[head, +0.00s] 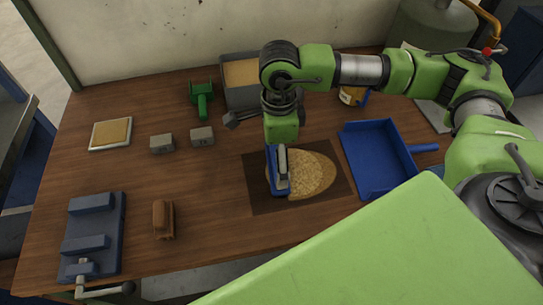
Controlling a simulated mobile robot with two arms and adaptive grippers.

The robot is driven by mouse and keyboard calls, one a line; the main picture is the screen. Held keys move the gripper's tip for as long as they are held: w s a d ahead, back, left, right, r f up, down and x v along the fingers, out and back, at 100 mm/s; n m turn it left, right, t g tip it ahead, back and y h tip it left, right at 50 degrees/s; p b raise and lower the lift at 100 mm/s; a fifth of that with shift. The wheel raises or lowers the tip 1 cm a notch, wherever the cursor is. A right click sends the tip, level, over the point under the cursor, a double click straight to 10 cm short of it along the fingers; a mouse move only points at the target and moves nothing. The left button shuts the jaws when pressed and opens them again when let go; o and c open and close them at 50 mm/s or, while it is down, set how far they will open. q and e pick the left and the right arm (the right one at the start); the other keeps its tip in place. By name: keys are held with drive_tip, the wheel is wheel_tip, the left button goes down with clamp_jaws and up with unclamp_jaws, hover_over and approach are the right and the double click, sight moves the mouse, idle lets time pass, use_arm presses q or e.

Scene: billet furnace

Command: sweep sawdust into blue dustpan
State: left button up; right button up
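A heap of tan sawdust (313,176) lies on a dark brown patch (258,203) in the middle of the table. The blue dustpan (378,160) lies flat to the right of the patch, its handle pointing right. My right gripper (279,183) points down at the left edge of the sawdust. It has blue and grey parts, and I cannot tell whether its fingers are open or shut or hold anything. A brown block-shaped thing (163,219), possibly a brush, lies at the front left. My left gripper is not in view.
A blue vise (93,238) stands at the front left. Two grey blocks (162,144), a pale tray (111,133), a green tool (202,99) and a grey bin (241,75) stand farther back. The table between vise and patch is mostly clear.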

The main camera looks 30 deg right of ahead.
drive_tip(key=shift+s+d, duration=0.3)
drive_tip(key=shift+d, duration=0.55)
drive_tip(key=shift+s+d+f+b, duration=0.1)
drive_tip(key=shift+s+d+b, duration=0.2)
drive_tip(key=shift+d, duration=0.3)
drive_tip(key=shift+s+d+r+b, duration=0.1)
drive_tip(key=shift+s+d+b, duration=0.15)
drive_tip(key=shift+d, duration=0.35)
drive_tip(key=shift+s+d+f+b, duration=0.1)
drive_tip(key=shift+s+d+b, duration=0.15)
drive_tip(key=shift+d, duration=0.35)
drive_tip(key=shift+s+d+b, duration=0.35)
drive_tip(key=shift+s+d, duration=0.05)
drive_tip(key=shift+d, duration=0.7)
drive_tip(key=shift+s+d+b, duration=0.35)
drive_tip(key=shift+d, duration=0.7)
drive_tip(key=shift+s+d+b, duration=0.35)
drive_tip(key=shift+s+d, duration=0.05)
drive_tip(key=shift+d, duration=0.7)
drive_tip(key=shift+s+d+b, duration=0.25)
drive_tip(key=shift+d+b, duration=0.05)
drive_tip(key=shift+d, duration=0.35)
drive_tip(key=shift+s+d, duration=0.3)
drive_tip(key=shift+d, duration=0.3)
